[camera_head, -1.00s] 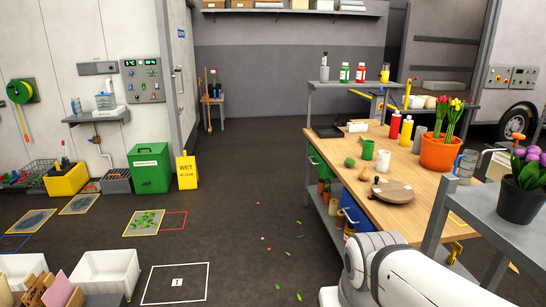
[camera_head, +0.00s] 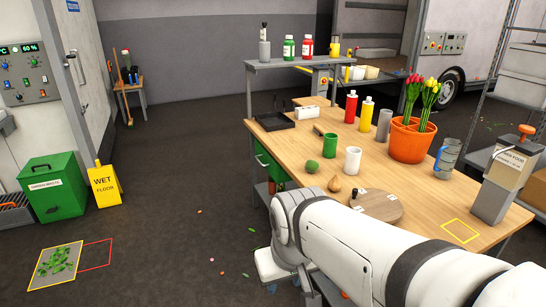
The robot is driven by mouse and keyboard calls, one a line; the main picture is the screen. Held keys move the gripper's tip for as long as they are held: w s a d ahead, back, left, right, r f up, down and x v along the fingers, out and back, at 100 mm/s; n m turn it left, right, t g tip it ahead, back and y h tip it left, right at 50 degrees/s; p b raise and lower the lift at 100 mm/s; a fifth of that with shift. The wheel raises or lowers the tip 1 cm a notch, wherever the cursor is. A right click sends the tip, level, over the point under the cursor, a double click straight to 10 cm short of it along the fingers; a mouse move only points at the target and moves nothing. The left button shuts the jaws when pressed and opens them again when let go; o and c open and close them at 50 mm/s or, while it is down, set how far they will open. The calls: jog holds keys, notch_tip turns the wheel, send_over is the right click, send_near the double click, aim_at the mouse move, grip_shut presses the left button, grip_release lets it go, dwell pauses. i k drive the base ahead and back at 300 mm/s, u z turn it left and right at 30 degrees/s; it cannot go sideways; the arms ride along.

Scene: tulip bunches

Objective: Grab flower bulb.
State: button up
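A small brown, teardrop-shaped bulb (camera_head: 334,184) lies on the wooden worktable (camera_head: 290,150), just left of a round wooden turntable-like disc (camera_head: 376,206). A green round object (camera_head: 312,166) lies behind it to the left, and a white cup (camera_head: 352,160) stands behind it to the right. The orange pot (camera_head: 410,141) with red and yellow tulips (camera_head: 428,98) stands at the table's right. My white arm reaches in from the lower right and bends down in front of the table's near left edge. My gripper's fingers do not show.
A green cup (camera_head: 329,147), a red bottle (camera_head: 351,106), a yellow bottle (camera_head: 366,113) and a grey cylinder (camera_head: 384,125) stand farther back. The floor left of the table is open.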

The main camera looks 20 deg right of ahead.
aim_at(334, 185)
jog(key=i, duration=2.25)
jog(key=z, duration=3.6)
jog(key=i, duration=0.1)
jog(key=u, duration=0.8)
